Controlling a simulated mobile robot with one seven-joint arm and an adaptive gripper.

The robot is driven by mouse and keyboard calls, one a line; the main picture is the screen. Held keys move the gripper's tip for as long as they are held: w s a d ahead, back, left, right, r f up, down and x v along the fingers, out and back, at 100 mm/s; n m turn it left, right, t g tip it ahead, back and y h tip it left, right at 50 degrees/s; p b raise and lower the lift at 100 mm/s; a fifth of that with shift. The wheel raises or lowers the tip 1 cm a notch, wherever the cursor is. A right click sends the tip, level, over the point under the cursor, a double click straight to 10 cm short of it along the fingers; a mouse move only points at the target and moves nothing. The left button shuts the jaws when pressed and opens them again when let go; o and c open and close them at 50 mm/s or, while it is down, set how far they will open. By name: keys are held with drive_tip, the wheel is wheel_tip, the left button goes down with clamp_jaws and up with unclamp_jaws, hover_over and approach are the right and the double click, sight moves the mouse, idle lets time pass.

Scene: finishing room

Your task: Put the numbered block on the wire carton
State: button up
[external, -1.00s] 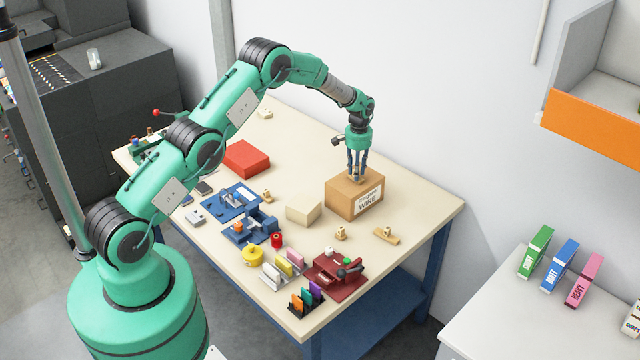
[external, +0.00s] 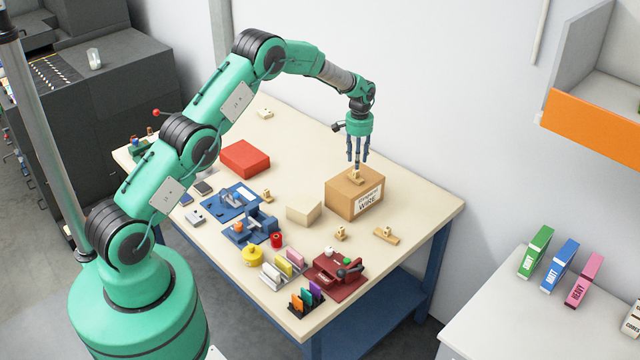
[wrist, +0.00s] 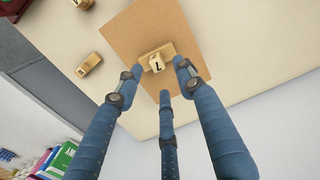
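The numbered block (external: 356,177), a small wooden piece on a flat base, rests on top of the brown wire carton (external: 341,203). In the wrist view, the block (wrist: 155,61) shows a dark mark that looks like a 7, and it sits on the carton's bare top (wrist: 134,32). My three-fingered gripper (external: 358,165) is just above the block, pointing down. In the wrist view, the fingers of my gripper (wrist: 160,78) are spread apart, with nothing held between them.
Similar wooden blocks lie on the table (external: 420,205), including one near the carton's front (external: 340,234) and a longer one (external: 386,236). A beige box (external: 303,211) and a red box (external: 245,158) stand left of the carton. The maroon fixture (external: 335,278) is nearer the front.

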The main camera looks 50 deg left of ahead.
wheel_tip(320, 180, up, 6)
drive_tip(key=shift+r+b, duration=0.25)
drive_tip(key=shift+b, duration=0.05)
drive_tip(key=shift+r, duration=0.1)
idle(0.7)
